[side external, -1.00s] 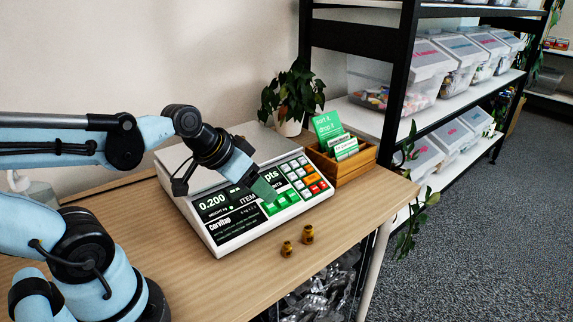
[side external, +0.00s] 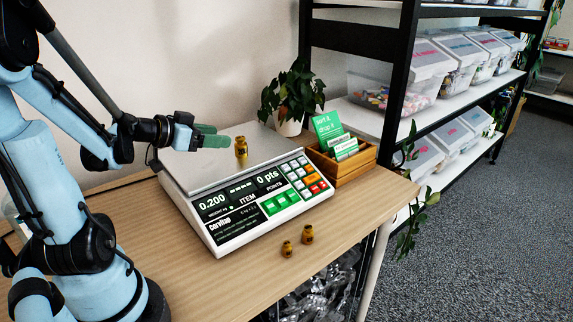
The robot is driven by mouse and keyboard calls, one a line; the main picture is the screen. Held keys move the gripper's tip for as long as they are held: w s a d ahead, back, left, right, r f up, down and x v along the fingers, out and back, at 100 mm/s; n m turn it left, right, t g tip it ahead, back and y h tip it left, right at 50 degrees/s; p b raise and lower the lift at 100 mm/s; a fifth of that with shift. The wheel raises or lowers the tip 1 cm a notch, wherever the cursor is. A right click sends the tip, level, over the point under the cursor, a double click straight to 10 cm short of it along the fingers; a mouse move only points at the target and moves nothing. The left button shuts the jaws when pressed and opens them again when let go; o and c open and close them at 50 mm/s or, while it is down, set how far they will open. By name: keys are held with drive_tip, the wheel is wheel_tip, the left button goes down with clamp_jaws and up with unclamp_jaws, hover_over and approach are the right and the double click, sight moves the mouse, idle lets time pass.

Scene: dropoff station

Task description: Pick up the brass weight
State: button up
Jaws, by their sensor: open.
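A brass weight (side external: 241,147) stands upright on the metal pan of the scale (side external: 205,163). Two more brass weights, one at the left (side external: 287,249) and one at the right (side external: 307,234), stand close together on the wooden table in front of the scale. My gripper (side external: 222,138) is open over the pan, with its green fingers pointing right toward the weight on the pan. The fingertips are just left of that weight; I cannot tell whether they reach around it. The scale's display reads 0.200 and 0 pts.
A wooden box of cards (side external: 345,168) and a potted plant (side external: 291,95) stand right of and behind the scale. A black shelf with clear bins (side external: 424,72) is beyond.

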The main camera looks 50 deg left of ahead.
sight(238, 139)
drive_tip(key=shift+x, duration=3.25)
